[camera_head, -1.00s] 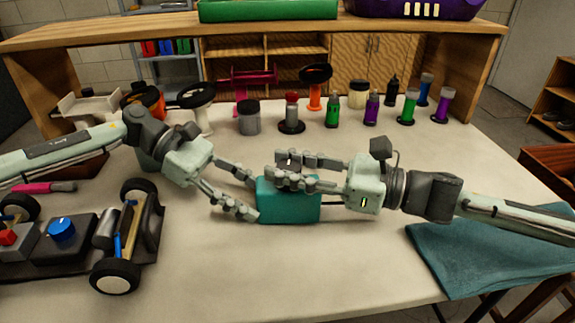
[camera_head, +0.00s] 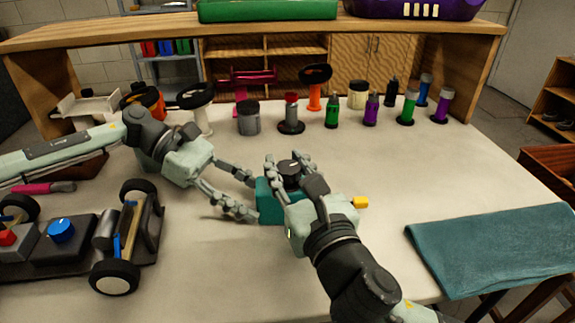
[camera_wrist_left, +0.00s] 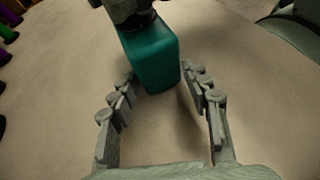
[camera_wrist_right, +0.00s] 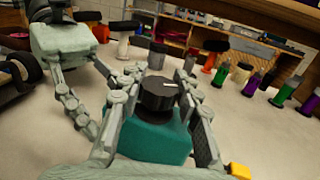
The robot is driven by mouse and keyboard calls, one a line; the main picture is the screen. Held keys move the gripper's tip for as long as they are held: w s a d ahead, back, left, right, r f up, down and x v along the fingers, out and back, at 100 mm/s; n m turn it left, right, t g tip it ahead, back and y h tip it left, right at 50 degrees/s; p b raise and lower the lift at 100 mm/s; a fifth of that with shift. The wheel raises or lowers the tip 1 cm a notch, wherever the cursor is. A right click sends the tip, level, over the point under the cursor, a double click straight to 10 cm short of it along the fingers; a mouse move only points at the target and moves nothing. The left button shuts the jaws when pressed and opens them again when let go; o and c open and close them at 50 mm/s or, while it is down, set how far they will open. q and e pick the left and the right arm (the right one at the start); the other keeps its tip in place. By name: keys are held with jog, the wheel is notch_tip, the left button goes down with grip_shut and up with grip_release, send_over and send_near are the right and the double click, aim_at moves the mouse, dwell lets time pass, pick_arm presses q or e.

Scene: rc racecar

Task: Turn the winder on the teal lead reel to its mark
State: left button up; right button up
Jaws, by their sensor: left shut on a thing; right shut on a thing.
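The teal lead reel (camera_head: 268,208) is a box on the table, with a black round winder (camera_head: 290,168) on top. My left gripper (camera_head: 254,196) is shut on the reel's body from the left; the left wrist view shows the teal box (camera_wrist_left: 150,58) at its fingertips. My right gripper (camera_head: 288,172) comes from the front right, its fingers on both sides of the winder. In the right wrist view the winder (camera_wrist_right: 158,94) shows a white line pointing right; my right gripper (camera_wrist_right: 158,80) holds it. The mark on the reel cannot be made out.
A yellow block (camera_head: 361,202) lies just right of the reel. An RC car chassis (camera_head: 90,240) is at the left, a folded teal cloth (camera_head: 495,245) at the right. Several bottles and spools stand along the back. The table's front middle is clear.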

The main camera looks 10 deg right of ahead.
aim_at(284, 176)
jog(key=shift+o, duration=0.2)
jog(key=m+h, duration=0.2)
jog(key=h, duration=0.1)
jog(key=m+h, duration=0.2)
jog(key=h, duration=0.2)
jog(key=shift+a+f, duration=0.1)
jog(key=shift+m+g+h, duration=0.6)
jog(key=shift+m+h, duration=0.9)
jog(key=shift+h, duration=0.4)
jog(key=shift+c, duration=0.2)
jog(key=o, duration=1.2)
jog(key=shift+o, duration=0.2)
jog(key=v, duration=0.7)
jog(key=shift+s, duration=0.25)
